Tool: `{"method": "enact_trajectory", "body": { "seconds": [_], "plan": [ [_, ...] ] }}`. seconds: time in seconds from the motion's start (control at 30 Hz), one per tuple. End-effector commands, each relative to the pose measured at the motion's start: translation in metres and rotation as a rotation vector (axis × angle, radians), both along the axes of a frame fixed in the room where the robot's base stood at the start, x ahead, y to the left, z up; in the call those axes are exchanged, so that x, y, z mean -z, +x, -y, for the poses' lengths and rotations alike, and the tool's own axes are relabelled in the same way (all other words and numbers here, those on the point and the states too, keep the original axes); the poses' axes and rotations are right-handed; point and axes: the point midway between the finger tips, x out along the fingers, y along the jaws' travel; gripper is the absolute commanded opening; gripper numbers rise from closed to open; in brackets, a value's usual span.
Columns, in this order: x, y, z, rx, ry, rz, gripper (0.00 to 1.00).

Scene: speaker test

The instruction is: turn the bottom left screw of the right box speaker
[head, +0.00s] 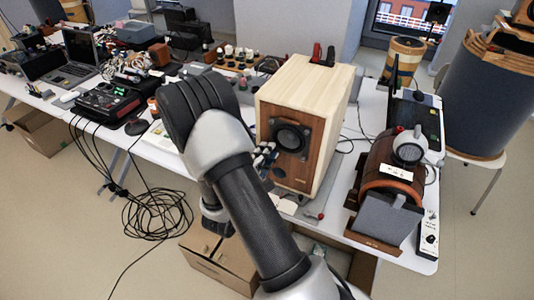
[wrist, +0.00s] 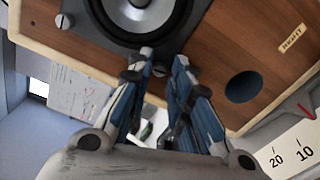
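The box speaker (head: 302,85) stands on the table, with a pale wooden cabinet and a brown front. Its black-framed driver (wrist: 140,12) fills the top of the wrist view, above a round dark port (wrist: 243,87) and a "RIGHT" label (wrist: 292,38). One silver screw (wrist: 65,20) shows at a corner of the driver frame. My gripper (wrist: 164,58) is in front of the speaker face, its fingertips apart near another edge of the frame. In the head view my gripper (head: 267,158) is at the driver's lower left, partly hidden by my arm.
A brown rounded device (head: 388,178) stands right of the speaker. A dark laptop-like panel (head: 415,118) is behind it. A red-and-black mixer (head: 108,103) and a mouse (head: 136,127) lie at left. Coiled cables (head: 158,213) and an open cardboard box (head: 218,262) are on the floor.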

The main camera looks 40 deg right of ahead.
Motion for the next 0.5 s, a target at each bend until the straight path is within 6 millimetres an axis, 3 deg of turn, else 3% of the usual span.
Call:
{"method": "enact_trajectory", "body": {
  "seconds": [0.13, 0.5],
  "plan": [
    [-0.0009, -0.0004, 0.0006, 0.003, -0.001, 0.002, 0.32],
    [-0.0016, -0.0015, -0.0035, 0.002, -0.003, 0.002, 0.32]
  ]
}}
